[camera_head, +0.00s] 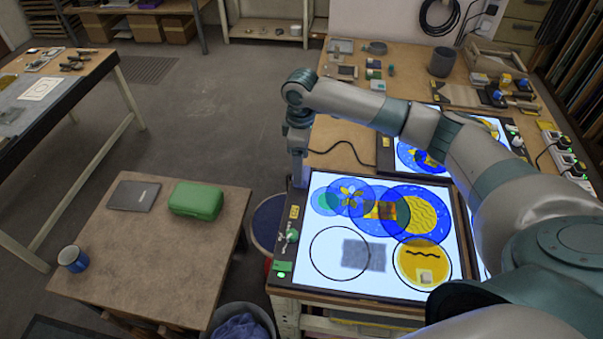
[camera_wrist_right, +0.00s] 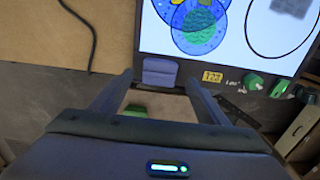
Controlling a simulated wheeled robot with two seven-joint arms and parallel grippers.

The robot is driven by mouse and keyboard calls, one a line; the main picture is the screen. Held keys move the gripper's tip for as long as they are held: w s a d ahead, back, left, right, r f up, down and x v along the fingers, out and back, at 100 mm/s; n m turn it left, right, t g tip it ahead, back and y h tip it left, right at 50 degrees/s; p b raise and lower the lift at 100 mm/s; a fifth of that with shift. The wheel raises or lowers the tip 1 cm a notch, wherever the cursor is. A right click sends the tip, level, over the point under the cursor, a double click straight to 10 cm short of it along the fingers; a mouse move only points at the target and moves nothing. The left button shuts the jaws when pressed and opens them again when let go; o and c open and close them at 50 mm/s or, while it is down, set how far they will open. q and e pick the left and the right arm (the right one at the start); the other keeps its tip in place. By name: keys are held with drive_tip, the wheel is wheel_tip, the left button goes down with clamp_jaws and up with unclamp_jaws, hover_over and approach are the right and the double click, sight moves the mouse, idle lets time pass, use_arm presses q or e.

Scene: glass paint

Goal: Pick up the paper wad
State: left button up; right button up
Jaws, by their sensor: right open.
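A small blue-grey block (camera_wrist_right: 160,72), with a folded look, lies at the dark edge of the light panel in the right wrist view; I cannot tell surely that it is the paper wad. My right gripper (camera_wrist_right: 158,84) is open, its two fingers spread to either side of the block, with no clear contact. In the head view my right gripper (camera_head: 299,180) points down at the left edge of the lit panel (camera_head: 325,190), and its fingers are hard to make out. A small pale square (camera_head: 426,276) lies on the yellow disc. My left gripper is not in view.
The panel carries overlapping blue and yellow glass discs (camera_head: 405,215) and a grey textured sheet (camera_head: 363,254). A green case (camera_head: 195,201), a dark flat slab (camera_head: 133,196) and a blue mug (camera_head: 72,259) stand on the low table at left. Tools crowd the bench at back right.

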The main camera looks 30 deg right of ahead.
drive_tip(key=shift+f+p, duration=0.4)
drive_tip(key=shift+f, duration=1.05)
drive_tip(key=shift+d, duration=0.1)
drive_tip(key=c, duration=1.1)
